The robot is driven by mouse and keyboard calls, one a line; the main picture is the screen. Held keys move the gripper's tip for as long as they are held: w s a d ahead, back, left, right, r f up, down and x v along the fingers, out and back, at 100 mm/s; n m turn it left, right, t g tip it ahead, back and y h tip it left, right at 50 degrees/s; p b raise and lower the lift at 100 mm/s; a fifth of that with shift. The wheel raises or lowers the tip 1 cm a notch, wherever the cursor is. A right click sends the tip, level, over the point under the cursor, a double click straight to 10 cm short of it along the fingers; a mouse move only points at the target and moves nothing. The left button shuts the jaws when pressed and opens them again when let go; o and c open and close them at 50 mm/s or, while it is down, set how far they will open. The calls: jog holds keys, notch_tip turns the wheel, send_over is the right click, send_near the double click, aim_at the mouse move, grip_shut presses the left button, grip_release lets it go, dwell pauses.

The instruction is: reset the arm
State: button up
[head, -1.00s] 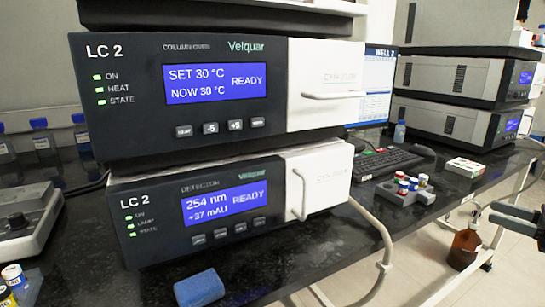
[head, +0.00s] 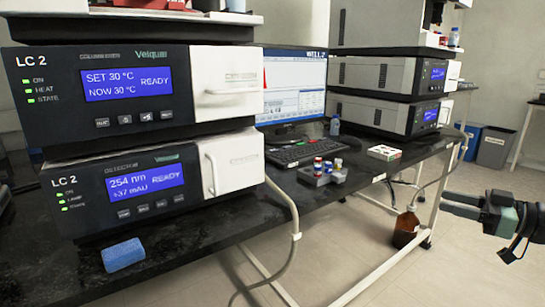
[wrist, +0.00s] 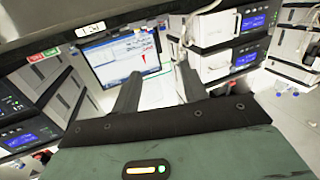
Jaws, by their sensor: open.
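My gripper (head: 462,205) is at the right edge of the head view, out over the floor beyond the bench's front edge. It is open and its jaws hold nothing. In the wrist view my gripper (wrist: 158,88) shows two dark fingers spread apart, pointing towards the monitor (wrist: 118,55). The fingers touch nothing that I can see. Most of my arm is outside the head view.
The LC 2 column oven (head: 125,85) and detector (head: 130,187) stand stacked on the dark bench (head: 225,225). A blue sponge (head: 123,255), grey vial rack (head: 318,177) and keyboard (head: 305,154) lie there. A brown bottle (head: 406,228) stands low by the bench frame.

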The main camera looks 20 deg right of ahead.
jog(key=w+a+f+g+h, duration=0.2)
jog(key=w+a+h, duration=0.4)
jog(key=w+a, duration=0.7)
jog(key=s+a+f+m+g+h, duration=0.1)
jog(key=s+a+g, duration=0.1)
jog(key=a, duration=0.4)
jog(key=s+a+f+g+h, duration=0.1)
jog(key=a+g, duration=0.1)
jog(key=a, duration=0.4)
jog(key=s+a+n+g+h, duration=0.1)
jog(key=s+a+g, duration=0.4)
jog(key=s, duration=0.8)
jog(key=s+a+g+h, duration=0.1)
jog(key=s+a+g, duration=0.2)
jog(key=s+a, duration=0.8)
jog(key=s+d+r+p, duration=0.1)
jog(key=r+p, duration=1.1)
jog(key=p, duration=0.1)
jog(key=s+d+r+p, duration=0.1)
jog(key=d+r+p, duration=0.1)
jog(key=r+p, duration=1.1)
jog(key=shift+s+d+r, duration=0.2)
jog(key=shift+r, duration=0.05)
